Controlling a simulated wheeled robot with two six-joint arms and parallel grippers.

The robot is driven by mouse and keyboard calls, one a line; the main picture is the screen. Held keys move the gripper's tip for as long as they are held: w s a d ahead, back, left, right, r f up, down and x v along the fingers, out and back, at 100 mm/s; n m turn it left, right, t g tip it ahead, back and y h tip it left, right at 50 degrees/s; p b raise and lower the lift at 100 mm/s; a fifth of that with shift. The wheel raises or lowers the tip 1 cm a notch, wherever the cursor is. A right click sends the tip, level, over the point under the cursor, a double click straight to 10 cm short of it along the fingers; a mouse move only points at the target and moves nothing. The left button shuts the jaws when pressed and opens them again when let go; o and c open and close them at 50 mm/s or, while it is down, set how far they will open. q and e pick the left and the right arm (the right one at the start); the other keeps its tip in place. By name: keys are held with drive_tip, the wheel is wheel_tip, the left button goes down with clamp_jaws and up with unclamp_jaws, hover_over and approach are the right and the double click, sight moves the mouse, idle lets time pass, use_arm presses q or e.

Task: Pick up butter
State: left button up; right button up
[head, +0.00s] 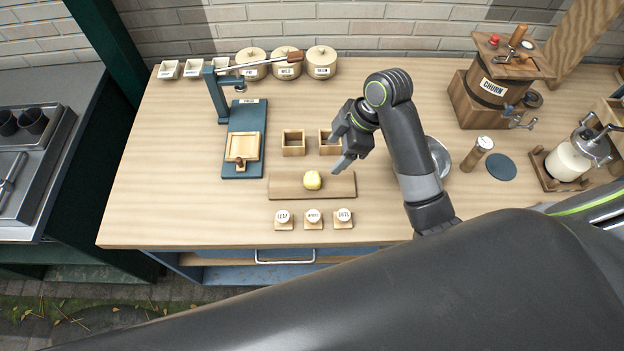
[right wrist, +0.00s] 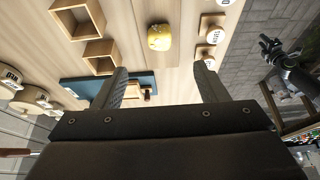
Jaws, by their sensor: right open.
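The butter (head: 312,180) is a small, pale yellow lump resting on a flat wooden board (head: 345,186) in the head view. It also shows ahead of the fingers in the right wrist view (right wrist: 160,37). My right gripper (head: 341,150) is just up and right of the butter in the head view, above the worktop. Its two fingers are apart with nothing between them, and it does not touch the butter. My left gripper (right wrist: 275,48) seems to show small at the right of the right wrist view; its jaws are too small to judge.
Two open wooden boxes (head: 293,143) stand behind the board, and several labelled stamps (head: 313,218) stand in front. A blue press (head: 245,150) is to the left. A metal bowl (head: 439,157), a grinder (head: 477,154) and the churn (head: 490,95) are to the right.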

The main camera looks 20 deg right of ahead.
sight(314, 178)
drive_tip(key=x, duration=0.3)
drive_tip(key=p+x, duration=0.1)
drive_tip(key=x, duration=0.3)
drive_tip(key=shift+w+a+f, duration=0.15)
drive_tip(key=shift+w+f, duration=0.05)
drive_tip(key=shift+w, duration=0.05)
drive_tip(key=shift+f, duration=0.2)
drive_tip(key=shift+a+f+p, duration=0.25)
drive_tip(key=shift+f+p, duration=0.15)
drive_tip(key=shift+p, duration=0.2)
drive_tip(key=p+x, duration=0.1)
drive_tip(key=x, duration=0.2)
drive_tip(key=shift+s+f, duration=0.1)
drive_tip(key=shift+f, duration=0.05)
use_arm(q)
drive_tip(key=shift+w+r, duration=0.2)
drive_tip(key=shift+r, duration=1.55)
use_arm(e)
drive_tip(key=shift+a+f, duration=0.15)
drive_tip(key=shift+f, duration=0.4)
drive_tip(key=c, duration=1.1)
drive_tip(key=shift+o, duration=0.2)
